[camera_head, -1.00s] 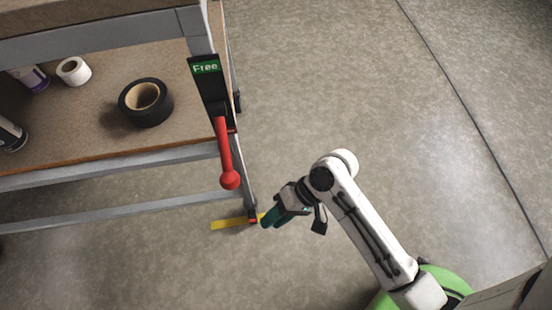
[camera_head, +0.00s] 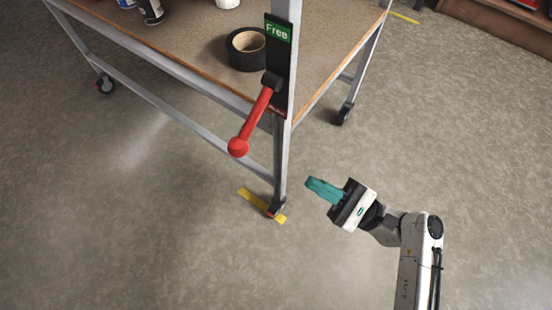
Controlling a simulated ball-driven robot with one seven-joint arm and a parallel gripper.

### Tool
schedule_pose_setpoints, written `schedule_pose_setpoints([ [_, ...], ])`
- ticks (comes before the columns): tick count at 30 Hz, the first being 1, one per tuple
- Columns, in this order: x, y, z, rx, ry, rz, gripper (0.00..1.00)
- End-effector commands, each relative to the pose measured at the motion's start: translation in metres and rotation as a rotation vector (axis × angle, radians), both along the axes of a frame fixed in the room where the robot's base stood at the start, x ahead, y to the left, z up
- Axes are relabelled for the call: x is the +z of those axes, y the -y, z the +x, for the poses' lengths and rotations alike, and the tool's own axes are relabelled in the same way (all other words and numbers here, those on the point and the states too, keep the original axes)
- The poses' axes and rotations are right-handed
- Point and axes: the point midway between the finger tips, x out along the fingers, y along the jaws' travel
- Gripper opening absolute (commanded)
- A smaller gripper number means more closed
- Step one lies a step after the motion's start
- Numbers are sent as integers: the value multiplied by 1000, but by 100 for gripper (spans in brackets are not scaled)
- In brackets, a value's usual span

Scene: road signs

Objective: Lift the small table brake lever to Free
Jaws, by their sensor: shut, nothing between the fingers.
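The red brake lever (camera_head: 256,118) with a round ball end (camera_head: 238,147) hangs from a black plate (camera_head: 278,75) on the table's corner post. It slopes down to the left from its pivot. A green "Free" label (camera_head: 278,31) is at the plate's top; a small red marking shows at its bottom. The small table (camera_head: 325,90) has a grey frame and a brown lower shelf. My gripper (camera_head: 309,189), with teal fingers, is shut and empty. It is in the picture to the right of and below the lever, apart from it, pointing left.
A black tape roll (camera_head: 246,49) and several containers sit on the shelf. Casters (camera_head: 344,114) stand under the legs. Yellow tape (camera_head: 246,194) marks the floor by the near leg. Open floor lies around my gripper. A brown cabinet (camera_head: 500,29) is at the top right.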

Motion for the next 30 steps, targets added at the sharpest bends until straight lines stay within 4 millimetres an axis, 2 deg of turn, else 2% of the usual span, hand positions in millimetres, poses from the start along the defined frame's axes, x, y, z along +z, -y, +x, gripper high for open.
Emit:
schedule_pose_setpoints([
  [9, 0, -1, 0, 0, 1, -1, 0],
  [14, 4, -11, 5, 2, 1, -2, 0],
  [28, 39, -85, 37, 3, 4, -2, 0],
  [30, 48, -92, 35, 2, 6, -3, 0],
])
